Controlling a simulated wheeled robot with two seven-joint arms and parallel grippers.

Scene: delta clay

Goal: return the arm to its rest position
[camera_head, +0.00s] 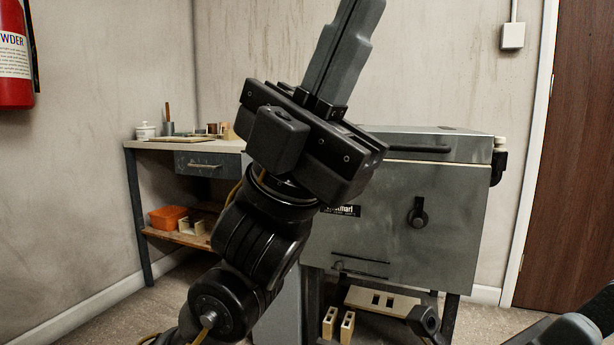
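My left arm comes in from the lower left and rises across the middle of the view. My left gripper (358,8) points up and slightly right, high in front of the kiln. Its grey fingers lie together with no gap or held thing showing, and their tips reach the top edge of the picture. Dark parts that look like my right arm show at the lower right, but the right gripper cannot be made out.
A grey kiln (440,195) stands behind my arm, partly hidden. A workbench (150,146) at the left holds a white jar (145,131) and small items, with an orange bin (168,217) below. A fire extinguisher (14,60) hangs left. A brown door (575,160) is right.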

